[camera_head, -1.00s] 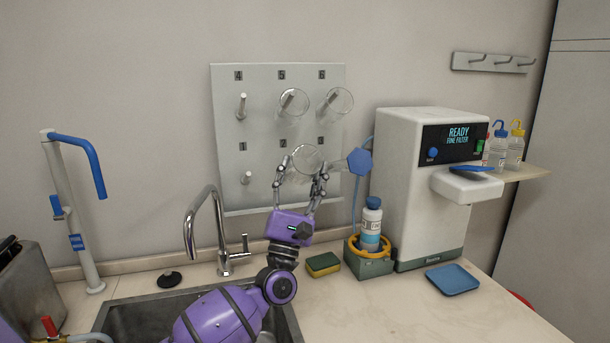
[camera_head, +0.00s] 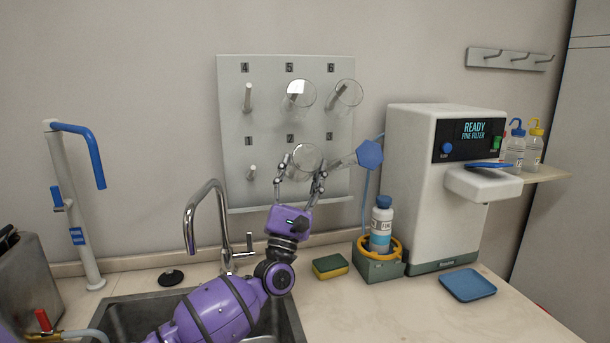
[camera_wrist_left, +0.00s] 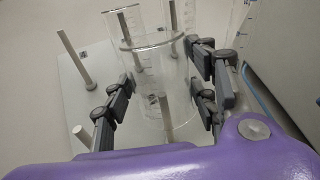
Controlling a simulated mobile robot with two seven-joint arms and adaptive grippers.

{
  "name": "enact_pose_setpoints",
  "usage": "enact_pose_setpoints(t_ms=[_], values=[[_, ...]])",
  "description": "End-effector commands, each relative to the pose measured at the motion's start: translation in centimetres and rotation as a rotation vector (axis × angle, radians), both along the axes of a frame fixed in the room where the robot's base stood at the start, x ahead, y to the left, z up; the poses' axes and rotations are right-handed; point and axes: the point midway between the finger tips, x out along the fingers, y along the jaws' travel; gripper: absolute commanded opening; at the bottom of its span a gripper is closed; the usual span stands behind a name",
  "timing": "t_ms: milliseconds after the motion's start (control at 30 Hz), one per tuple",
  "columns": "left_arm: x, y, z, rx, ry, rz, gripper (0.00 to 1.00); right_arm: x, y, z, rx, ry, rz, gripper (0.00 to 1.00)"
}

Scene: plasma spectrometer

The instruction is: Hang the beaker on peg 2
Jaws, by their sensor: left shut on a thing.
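The clear glass beaker (camera_head: 306,161) is held in front of the grey pegboard (camera_head: 233,190), just below the label 2. My left gripper (camera_head: 303,178) is shut on it, with fingers on both sides of the glass. In the left wrist view the beaker (camera_wrist_left: 150,75) lies between the gripper's fingers (camera_wrist_left: 165,95), its wide rim near the top. A peg (camera_wrist_left: 165,112) shows through the glass; I cannot tell whether it is inside the beaker or behind it. Peg 2 is hidden in the head view. My right gripper is not in view.
Clear glassware hangs at peg 5 (camera_head: 301,93) and peg 6 (camera_head: 348,93). A piece with a blue hexagonal base (camera_head: 370,154) juts out close right of the gripper. Peg 1 (camera_head: 252,172) and peg 4 (camera_head: 248,97) are bare. The faucet (camera_head: 190,213) stands at lower left.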

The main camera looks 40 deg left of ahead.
Motion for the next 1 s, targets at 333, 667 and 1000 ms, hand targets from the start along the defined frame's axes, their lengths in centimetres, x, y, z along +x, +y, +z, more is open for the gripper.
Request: enact_pose_setpoints(t_ms=[333,667,1000], values=[[1.2,1.4,-1.2,0.001,0.002,0.001,0.21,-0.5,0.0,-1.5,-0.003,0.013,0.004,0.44],[2.4,2.8,-2.2,0.000,0.001,0.001,0.21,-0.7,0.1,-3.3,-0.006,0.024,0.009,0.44],[3.3,3.7,-2.8,0.001,0.001,-0.001,0.21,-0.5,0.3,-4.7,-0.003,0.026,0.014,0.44]])
